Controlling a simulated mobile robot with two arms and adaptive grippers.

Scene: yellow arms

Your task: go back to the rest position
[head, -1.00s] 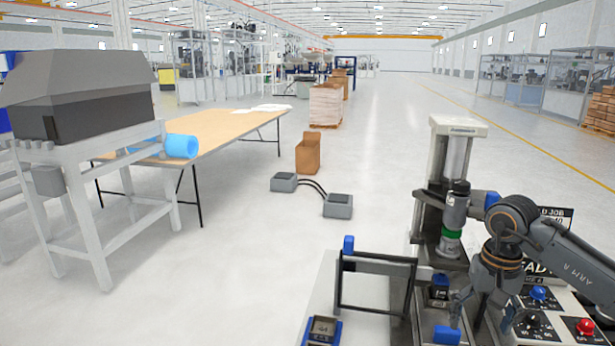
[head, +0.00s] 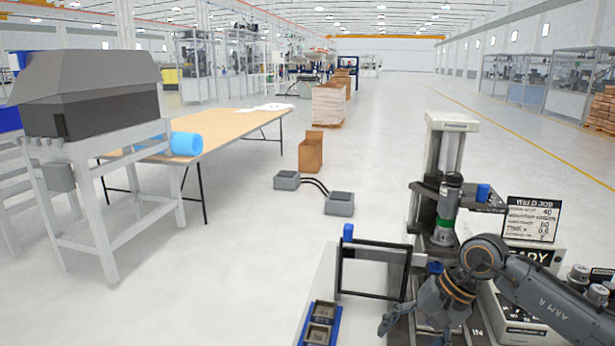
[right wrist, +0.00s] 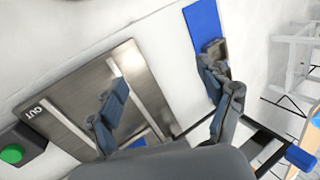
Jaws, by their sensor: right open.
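My right arm comes in from the right in the head view, and its gripper (head: 412,330) hangs over the near part of the press station, left of the display sign. In the right wrist view its two fingers (right wrist: 165,98) are spread wide with nothing between them. Below them are a metal plate marked OUT (right wrist: 80,95) and a blue tray (right wrist: 204,25) with a grey part in it. The same kind of blue tray (head: 310,322) holds grey blocks at the left edge of the white bench. My left gripper is not in view.
The press column (head: 447,160) stands behind the gripper. A black frame with blue ends (head: 375,293) rises left of it. A display sign (head: 530,220) and several knobs stand right. A green button (right wrist: 12,153) is beside the plate. Open floor lies left of the bench.

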